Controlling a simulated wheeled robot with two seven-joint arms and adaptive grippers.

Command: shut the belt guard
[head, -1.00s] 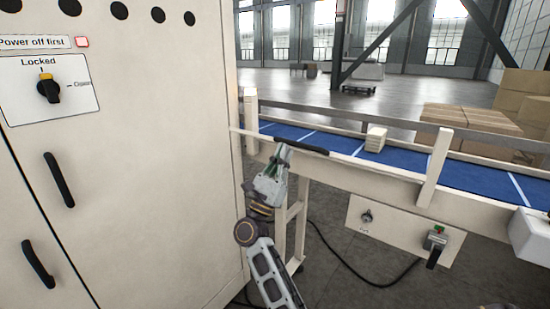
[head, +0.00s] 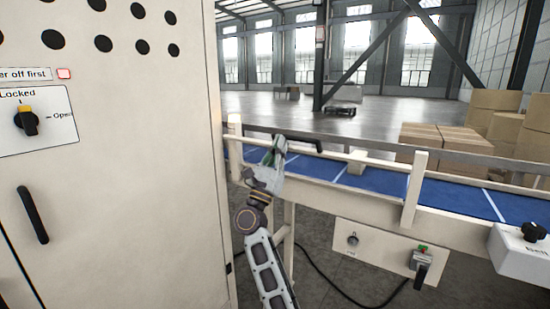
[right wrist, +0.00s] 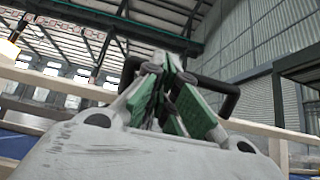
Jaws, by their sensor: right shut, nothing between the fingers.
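The belt guard shows as a black handle bar (head: 300,138) on a thin pale edge above the near side of the conveyor's left end. Most of the guard is hidden or seen edge-on. My right gripper (head: 279,145) is at the left part of this handle, reaching up from below. In the right wrist view its fingers (right wrist: 166,75) are closed together and empty. The black handle (right wrist: 228,98) passes behind them there; I cannot tell whether they touch it. My left gripper is not in view.
A tall pale cabinet (head: 130,180) with a knob (head: 27,121) marked "Locked" stands close on the left. The blue belt (head: 385,187) carries a small pale block (head: 357,161). A control panel (head: 385,251) hangs below the frame. Cardboard boxes (head: 435,145) stand behind.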

